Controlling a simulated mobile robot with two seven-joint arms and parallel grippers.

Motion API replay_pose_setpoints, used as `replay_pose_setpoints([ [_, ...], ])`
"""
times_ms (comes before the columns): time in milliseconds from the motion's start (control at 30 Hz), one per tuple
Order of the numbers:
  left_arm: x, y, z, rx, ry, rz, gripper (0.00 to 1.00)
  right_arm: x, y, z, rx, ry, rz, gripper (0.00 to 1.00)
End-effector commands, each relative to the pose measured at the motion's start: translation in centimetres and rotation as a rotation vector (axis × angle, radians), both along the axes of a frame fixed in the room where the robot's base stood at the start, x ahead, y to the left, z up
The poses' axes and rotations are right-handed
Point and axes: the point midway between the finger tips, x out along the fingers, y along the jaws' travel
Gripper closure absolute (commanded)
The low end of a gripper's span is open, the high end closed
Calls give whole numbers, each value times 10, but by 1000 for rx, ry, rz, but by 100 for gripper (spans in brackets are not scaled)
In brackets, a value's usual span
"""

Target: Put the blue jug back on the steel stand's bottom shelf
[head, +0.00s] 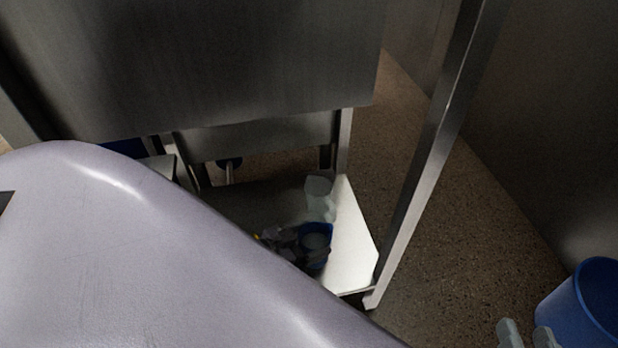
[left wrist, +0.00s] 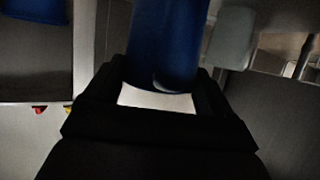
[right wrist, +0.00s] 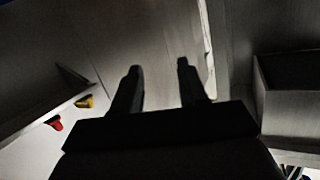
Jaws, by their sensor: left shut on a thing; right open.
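The blue jug (head: 316,238) is low in the steel stand, over the pale bottom shelf (head: 352,245), seen from above in the head view. My left gripper (left wrist: 162,82) is shut on the blue jug, which rises between its fingers in the left wrist view (left wrist: 165,40). I cannot tell whether the jug touches the shelf. In the head view, dark gripper parts show just left of the jug. My right gripper (right wrist: 159,68) is open and empty in the right wrist view, before a grey steel surface. I cannot place it surely in the head view.
A translucent container (head: 319,198) stands just behind the jug. A steel post (head: 425,165) rises at the stand's right. A blue bucket (head: 570,315) is at the lower right. Small red (right wrist: 55,123) and yellow (right wrist: 85,102) pieces show by a steel edge. Speckled floor is open right of the stand.

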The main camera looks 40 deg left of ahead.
Motion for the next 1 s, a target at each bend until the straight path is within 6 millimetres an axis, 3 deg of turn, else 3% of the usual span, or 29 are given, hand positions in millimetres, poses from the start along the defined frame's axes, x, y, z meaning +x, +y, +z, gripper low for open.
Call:
replay_pose_setpoints([
  [33,1,0,-12,-3,-1,2,93,-2,-3,-6,-17,-21,-4,57],
  [133,1,0,-20,-2,-3,0,93,-3,-6,-3,-41,-56,-10,57],
  [567,1,0,-24,-1,-3,2,93,-4,-8,2,-54,-74,-14,57],
  [600,1,0,-25,-1,-1,1,13,-4,-8,1,-54,-74,-14,57],
  [633,1,1,-25,1,-1,0,4,-4,-8,1,-54,-74,-14,57],
  [667,1,0,-25,1,-1,0,0,-4,-8,1,-54,-74,-14,57],
  [1000,0,0,-22,2,-1,-3,0,-4,-8,2,-54,-74,-14,57],
])
